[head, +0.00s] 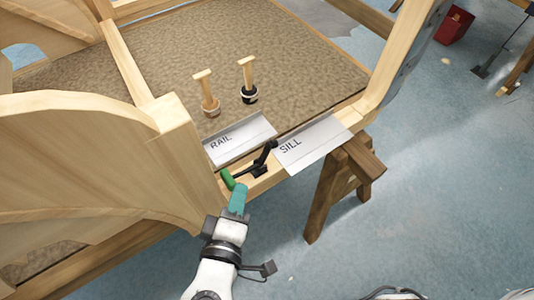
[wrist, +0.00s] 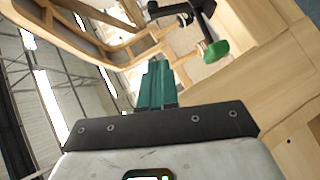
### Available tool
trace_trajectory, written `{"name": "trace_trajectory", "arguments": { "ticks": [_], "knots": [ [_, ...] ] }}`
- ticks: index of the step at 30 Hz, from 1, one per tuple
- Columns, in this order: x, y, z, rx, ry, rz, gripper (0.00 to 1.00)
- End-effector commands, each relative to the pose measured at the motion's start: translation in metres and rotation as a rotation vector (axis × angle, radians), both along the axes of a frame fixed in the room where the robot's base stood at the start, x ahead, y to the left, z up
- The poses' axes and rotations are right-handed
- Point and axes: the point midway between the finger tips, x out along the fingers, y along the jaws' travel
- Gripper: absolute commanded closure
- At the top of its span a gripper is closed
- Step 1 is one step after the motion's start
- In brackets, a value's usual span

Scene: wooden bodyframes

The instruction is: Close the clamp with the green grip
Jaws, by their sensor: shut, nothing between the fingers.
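The clamp (head: 262,167) is black with a green grip (head: 227,179) and sits on the wooden sill rail between the two labelled plates. Its dark arm stands raised at an angle, and the grip points down to the left. My gripper (head: 239,190) has teal fingers that are shut and empty, just below and right of the green grip. In the wrist view the clamp (wrist: 185,9) is at the top, with its green grip (wrist: 216,51) to the right of my teal fingers (wrist: 156,85). I cannot tell whether the fingers touch the grip.
The RAIL plate (head: 240,140) and SILL plate (head: 312,143) flank the clamp. A large curved wooden frame (head: 90,160) rises close on the left. A sawhorse (head: 340,185) stands at right.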

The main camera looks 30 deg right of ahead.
Motion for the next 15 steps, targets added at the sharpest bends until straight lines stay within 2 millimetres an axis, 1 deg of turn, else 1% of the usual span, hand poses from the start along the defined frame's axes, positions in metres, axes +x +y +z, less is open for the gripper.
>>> {"name": "trace_trajectory", "arguments": {
  "ticks": [5, 15],
  "knots": [
    [0.013, -0.014, -0.004, -0.003, 0.000, -0.004, 1.00],
    [0.060, -0.057, -0.021, -0.001, 0.002, -0.005, 1.00]
  ]
}}
